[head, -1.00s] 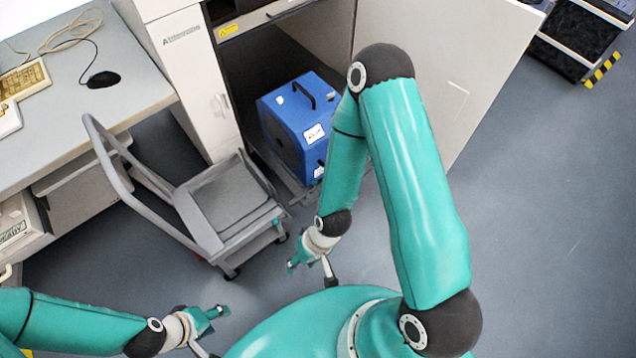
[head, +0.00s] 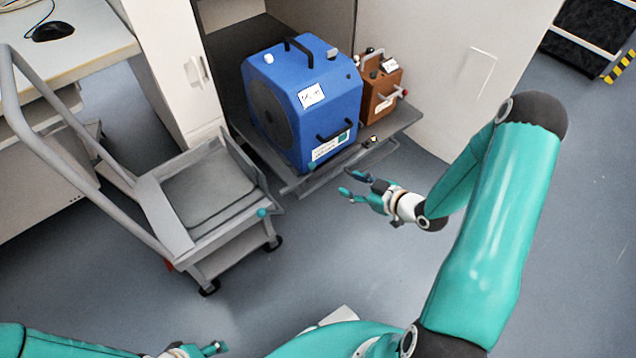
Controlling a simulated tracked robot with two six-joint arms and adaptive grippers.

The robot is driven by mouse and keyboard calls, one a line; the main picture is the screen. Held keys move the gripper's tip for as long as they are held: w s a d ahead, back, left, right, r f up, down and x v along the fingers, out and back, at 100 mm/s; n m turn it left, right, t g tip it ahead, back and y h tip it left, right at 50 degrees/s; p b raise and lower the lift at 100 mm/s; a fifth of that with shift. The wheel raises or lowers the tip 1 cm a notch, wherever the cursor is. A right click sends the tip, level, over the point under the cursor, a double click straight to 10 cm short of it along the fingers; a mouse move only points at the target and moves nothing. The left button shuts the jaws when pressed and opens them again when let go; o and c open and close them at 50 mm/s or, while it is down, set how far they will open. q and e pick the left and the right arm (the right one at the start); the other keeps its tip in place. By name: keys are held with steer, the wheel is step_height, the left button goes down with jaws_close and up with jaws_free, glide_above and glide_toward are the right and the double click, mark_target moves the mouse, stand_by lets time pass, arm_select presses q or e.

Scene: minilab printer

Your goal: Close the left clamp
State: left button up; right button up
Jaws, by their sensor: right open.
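A blue boxy unit (head: 310,100) with a black handle on top sits on a grey pull-out shelf (head: 300,186) at the open cabinet. I cannot tell for sure which part is the left clamp. My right gripper (head: 351,184) is open and empty, just in front of the shelf's front edge, apart from the blue unit. My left gripper (head: 217,349) shows only partly at the bottom edge, away from the shelf; its jaw state is unclear.
A grey push cart (head: 176,226) with a tall handle stands left of the shelf, close to it. A small brown box (head: 380,88) sits right of the blue unit. The open cabinet door (head: 450,70) stands behind it.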

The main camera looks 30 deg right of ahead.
mark_target(314, 167)
arm_select(q)
step_height(314, 167, down, 6)
steer(key=b, duration=0.4)
steer(key=shift+b, duration=0.35)
arm_select(e)
steer(key=shift+n+t, duration=0.3)
steer(key=x, duration=0.5)
steer(key=d+x, duration=0.1)
steer(key=x, duration=0.5)
steer(key=f+x, duration=0.1)
steer(key=x, duration=0.4)
steer(key=shift+w+d, duration=0.1)
jaws_close()
